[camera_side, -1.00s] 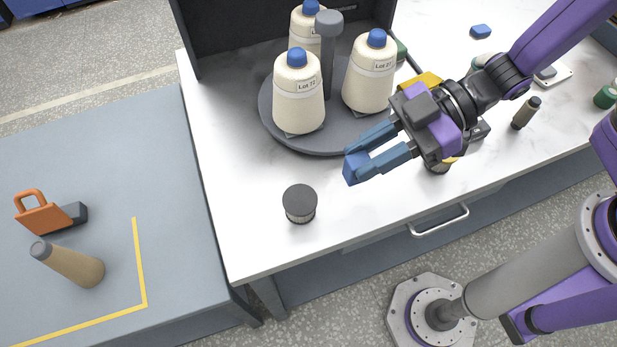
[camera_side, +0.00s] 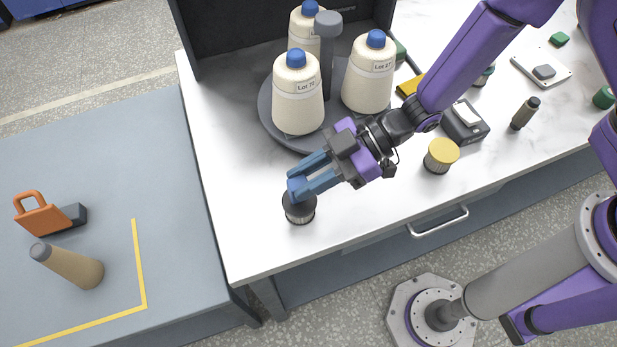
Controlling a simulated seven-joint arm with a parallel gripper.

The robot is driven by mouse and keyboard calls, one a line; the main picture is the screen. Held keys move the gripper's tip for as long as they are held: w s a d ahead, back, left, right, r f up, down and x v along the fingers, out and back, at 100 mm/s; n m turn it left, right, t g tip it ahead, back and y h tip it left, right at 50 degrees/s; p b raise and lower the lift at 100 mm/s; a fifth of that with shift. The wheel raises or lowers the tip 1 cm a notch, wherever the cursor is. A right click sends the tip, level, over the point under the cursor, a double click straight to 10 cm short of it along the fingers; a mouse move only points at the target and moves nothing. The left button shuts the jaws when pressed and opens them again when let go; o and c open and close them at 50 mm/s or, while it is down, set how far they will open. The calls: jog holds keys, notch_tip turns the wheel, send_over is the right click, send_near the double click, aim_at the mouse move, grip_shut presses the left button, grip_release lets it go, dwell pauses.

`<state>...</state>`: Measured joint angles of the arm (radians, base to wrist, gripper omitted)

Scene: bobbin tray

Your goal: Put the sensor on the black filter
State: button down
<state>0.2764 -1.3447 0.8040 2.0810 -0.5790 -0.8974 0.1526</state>
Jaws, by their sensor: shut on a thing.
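The black filter (camera_side: 300,212), a short round canister with a dark lid and a ribbed pale side, stands upright on the white table near its front left. My gripper (camera_side: 299,186) has blue fingers and is shut on the sensor. The sensor is mostly hidden between the fingertips, and its outline is hard to tell from them. The fingertips overlap the rear part of the filter's lid in the picture. I cannot tell whether the sensor touches the lid.
A dark round tray (camera_side: 266,108) with several cream bobbins stands just behind my gripper.

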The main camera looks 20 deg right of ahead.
jog(key=shift+f, duration=0.65)
jog(key=shift+f, duration=0.1)
jog(key=c, duration=0.9)
grip_release()
jog(key=shift+d+r, duration=0.25)
jog(key=v, duration=1.1)
jog(key=shift+d, duration=0.25)
jog(key=shift+r, duration=0.1)
